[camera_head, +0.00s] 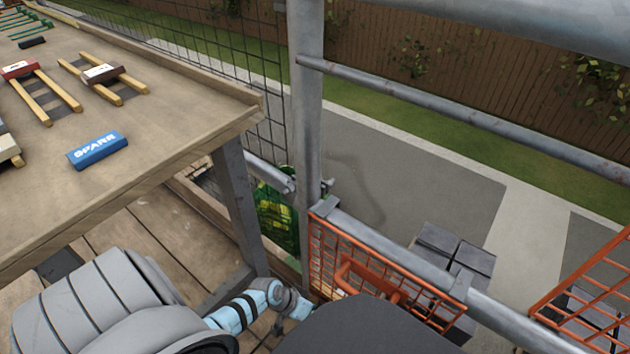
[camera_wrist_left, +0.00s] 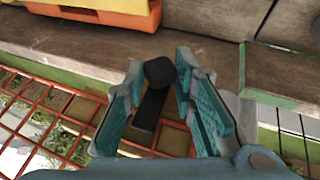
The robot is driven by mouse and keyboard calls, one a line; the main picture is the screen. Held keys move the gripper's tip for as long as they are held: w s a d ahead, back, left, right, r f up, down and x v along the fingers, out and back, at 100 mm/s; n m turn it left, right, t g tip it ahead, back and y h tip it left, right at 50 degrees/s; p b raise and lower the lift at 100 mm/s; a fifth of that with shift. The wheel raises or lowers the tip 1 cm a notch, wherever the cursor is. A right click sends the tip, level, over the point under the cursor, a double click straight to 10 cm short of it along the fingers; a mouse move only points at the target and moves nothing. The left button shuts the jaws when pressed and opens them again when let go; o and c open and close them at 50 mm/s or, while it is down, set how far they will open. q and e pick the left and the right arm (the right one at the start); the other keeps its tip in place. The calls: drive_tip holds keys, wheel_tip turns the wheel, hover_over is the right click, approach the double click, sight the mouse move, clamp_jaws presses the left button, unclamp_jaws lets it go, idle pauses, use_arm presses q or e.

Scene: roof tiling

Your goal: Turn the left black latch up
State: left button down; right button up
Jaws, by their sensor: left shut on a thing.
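The black latch (camera_wrist_left: 150,108) shows in the left wrist view as a dark bar with a rounded head, slanting between my fingers. My left gripper (camera_wrist_left: 160,66) has its teal fingers on both sides of the latch head and is shut on it. An orange mesh gate (camera_head: 335,250) stands beside the scaffold post in the head view. My right gripper is in neither view.
A wooden table (camera_head: 190,95) with a blue block (camera_head: 97,150) and wooden-handled tools fills the left. A grey scaffold post (camera_head: 306,110) and rails stand close ahead. In the wrist view, wooden planks (camera_wrist_left: 205,65) lie beyond the fingers, with orange mesh (camera_wrist_left: 45,110) left.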

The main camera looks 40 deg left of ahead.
use_arm(q)
drive_tip(key=shift+s, duration=0.1)
drive_tip(key=c, duration=1.4)
unclamp_jaws()
drive_tip(key=shift+o, duration=0.2)
drive_tip(key=v, duration=1.2)
